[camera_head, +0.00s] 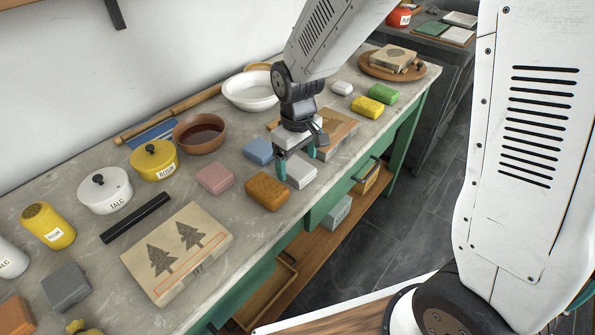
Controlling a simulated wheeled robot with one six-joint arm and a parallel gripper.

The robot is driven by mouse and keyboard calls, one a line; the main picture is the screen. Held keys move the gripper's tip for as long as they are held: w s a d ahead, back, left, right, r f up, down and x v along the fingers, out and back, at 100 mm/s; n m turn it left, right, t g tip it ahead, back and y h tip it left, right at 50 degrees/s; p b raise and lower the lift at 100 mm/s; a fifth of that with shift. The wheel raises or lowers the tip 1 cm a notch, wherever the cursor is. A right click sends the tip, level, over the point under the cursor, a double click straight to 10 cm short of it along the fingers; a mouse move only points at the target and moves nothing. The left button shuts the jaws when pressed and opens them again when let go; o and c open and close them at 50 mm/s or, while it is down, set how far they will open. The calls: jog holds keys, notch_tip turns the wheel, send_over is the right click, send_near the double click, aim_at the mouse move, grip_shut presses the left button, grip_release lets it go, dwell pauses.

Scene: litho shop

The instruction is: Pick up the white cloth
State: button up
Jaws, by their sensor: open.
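The white cloth (300,173), a small folded square, lies on the stone-topped bench near its front edge. My gripper (296,160) points down over the cloth's far side, with its green-tipped fingers apart. One finger is at the cloth's left and the other near its far right. Part of the cloth's far side is hidden by the gripper.
A brown sponge (267,191) sits close at the cloth's left front, and a blue cloth (258,150) lies to its left. A pink cloth (214,178) is farther left. The tree-printed stone (178,250) is front left.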

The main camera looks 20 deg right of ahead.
jog(key=shift+f, duration=0.85)
jog(key=c, duration=1.1)
jog(key=shift+o, duration=0.2)
